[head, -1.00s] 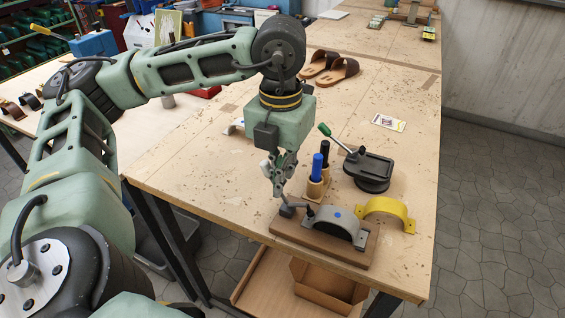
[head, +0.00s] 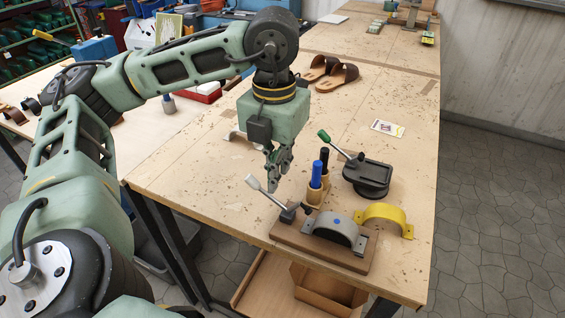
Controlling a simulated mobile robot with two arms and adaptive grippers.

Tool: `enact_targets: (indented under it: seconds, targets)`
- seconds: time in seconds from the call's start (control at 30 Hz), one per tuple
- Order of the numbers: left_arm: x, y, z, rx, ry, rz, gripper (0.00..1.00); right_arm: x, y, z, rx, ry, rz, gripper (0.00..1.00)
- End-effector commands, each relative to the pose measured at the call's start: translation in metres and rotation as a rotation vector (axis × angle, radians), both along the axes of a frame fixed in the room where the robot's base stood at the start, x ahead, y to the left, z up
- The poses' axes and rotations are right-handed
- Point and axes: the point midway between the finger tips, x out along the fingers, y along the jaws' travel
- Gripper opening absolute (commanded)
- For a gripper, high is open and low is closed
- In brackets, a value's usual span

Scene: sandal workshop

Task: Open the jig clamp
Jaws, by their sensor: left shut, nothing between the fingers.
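The jig clamp (head: 288,214) sits at the board's left end. Its lever, with a pale grip (head: 253,183), slants up to the left, and a short dark arm points towards the arch. My left gripper (head: 272,189) is shut and empty, pointing down just above and behind the lever in the picture; I cannot tell whether it touches. My right gripper is not in view.
A yellow arch (head: 385,216) stands right of the jig. Blue and black pens (head: 317,174) stand in a wooden holder behind it. A dark device with a green-tipped lever (head: 370,175) is farther right. Sandals (head: 338,77) and a card (head: 388,128) lie farther back.

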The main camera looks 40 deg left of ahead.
Motion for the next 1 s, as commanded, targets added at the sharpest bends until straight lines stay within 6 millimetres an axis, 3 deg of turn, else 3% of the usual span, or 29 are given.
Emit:
enact_targets:
  seconds: [0.4, 1.0]
  targets:
    - [0.001, -0.007, 0.042, 0.000, 0.002, -0.001, 0.00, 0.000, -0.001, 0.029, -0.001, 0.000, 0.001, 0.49]
    - [0.001, -0.007, 0.044, 0.000, 0.001, 0.000, 0.00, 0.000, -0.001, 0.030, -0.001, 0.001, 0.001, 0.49]
